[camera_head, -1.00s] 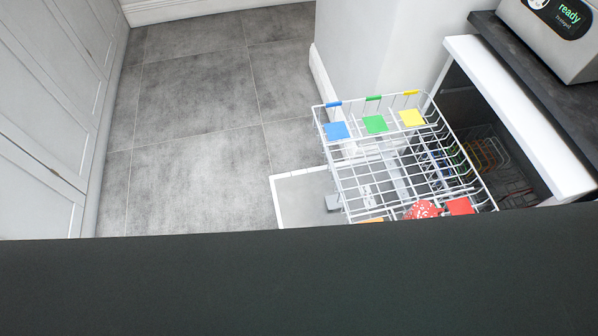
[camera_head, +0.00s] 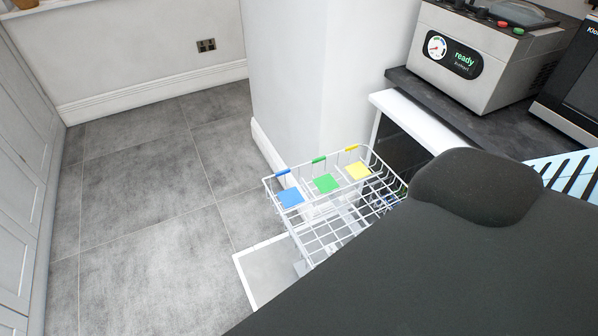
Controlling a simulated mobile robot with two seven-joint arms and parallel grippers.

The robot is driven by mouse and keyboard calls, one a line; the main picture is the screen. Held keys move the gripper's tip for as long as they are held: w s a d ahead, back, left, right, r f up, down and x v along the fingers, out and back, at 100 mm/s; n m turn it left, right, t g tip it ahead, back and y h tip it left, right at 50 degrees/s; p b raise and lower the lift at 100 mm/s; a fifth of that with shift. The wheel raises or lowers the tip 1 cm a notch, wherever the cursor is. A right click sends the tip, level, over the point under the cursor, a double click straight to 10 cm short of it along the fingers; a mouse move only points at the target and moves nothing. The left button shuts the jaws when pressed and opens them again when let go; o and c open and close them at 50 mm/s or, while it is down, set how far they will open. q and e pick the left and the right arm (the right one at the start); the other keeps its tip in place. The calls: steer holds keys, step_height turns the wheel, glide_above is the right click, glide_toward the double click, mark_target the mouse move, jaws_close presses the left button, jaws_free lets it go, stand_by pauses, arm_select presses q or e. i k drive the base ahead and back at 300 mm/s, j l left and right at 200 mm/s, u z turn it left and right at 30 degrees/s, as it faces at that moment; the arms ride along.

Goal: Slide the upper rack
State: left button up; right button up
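The upper rack (camera_head: 320,238) is a white wire basket, pulled out of the dishwasher below the counter. Blue (camera_head: 290,197), green (camera_head: 326,183) and yellow (camera_head: 358,171) tabs sit along its far end. The near part of the rack is hidden behind a large dark shape in the foreground. The dishwasher's open door (camera_head: 245,278) lies low under the rack, its pale edge showing. Neither of my grippers can be made out in the view.
A steel appliance (camera_head: 480,55) reading "ready" stands on the dark counter (camera_head: 425,88), with a black appliance (camera_head: 575,85) to its right. A light-blue slotted object (camera_head: 570,172) shows at the right. Grey tiled floor (camera_head: 150,205) is clear left of the rack.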

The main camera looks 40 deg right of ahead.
mark_target(292, 197)
steer(key=k+l, duration=0.1)
steer(key=l, duration=1)
steer(key=k+l, duration=0.15)
steer(key=l, duration=0.4)
